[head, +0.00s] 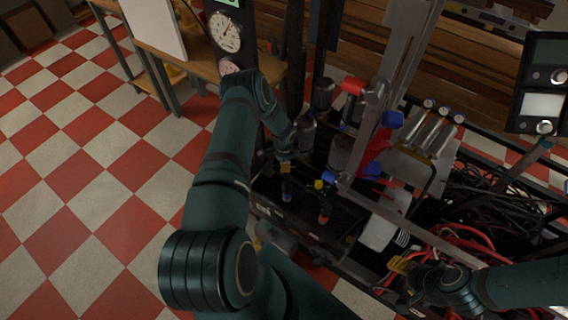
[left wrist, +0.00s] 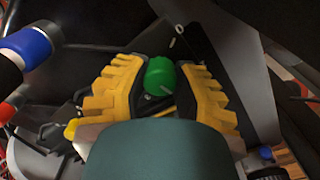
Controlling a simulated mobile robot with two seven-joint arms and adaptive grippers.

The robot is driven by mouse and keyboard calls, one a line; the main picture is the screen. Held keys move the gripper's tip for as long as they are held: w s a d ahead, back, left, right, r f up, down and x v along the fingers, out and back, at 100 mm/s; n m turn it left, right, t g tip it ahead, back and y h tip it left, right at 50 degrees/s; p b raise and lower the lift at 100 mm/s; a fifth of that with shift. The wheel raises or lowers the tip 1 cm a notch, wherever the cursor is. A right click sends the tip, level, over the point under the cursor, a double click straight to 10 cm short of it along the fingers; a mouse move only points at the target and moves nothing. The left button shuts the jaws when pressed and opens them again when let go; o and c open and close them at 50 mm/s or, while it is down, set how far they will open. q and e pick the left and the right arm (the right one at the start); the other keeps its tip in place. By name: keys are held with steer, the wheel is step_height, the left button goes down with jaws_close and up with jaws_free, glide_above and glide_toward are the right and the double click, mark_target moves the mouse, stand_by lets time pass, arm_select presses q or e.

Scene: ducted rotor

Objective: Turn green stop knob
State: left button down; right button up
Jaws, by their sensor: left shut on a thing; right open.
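The green stop knob (left wrist: 160,77) is round and sits between the two yellow fingers of my left gripper (left wrist: 157,66) in the left wrist view. The fingers are shut on it from both sides, and a pale mark shows on its face. In the head view my left gripper (head: 286,167) reaches down to the dark machine panel, and the knob is hidden there. My right gripper (head: 394,275) is open at the lower right of the head view, near red hoses, with nothing seen in it.
A red-and-blue valve part (head: 353,86) stands on the machine right of my left gripper. Dark cables (head: 490,190) and red hoses (head: 470,237) lie at the right. The checkered floor (head: 80,160) at left is clear.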

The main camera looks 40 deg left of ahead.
stand_by(0.4)
arm_select(q)
steer(key=c, duration=0.7)
jaws_free()
step_height(320, 180, up, 12)
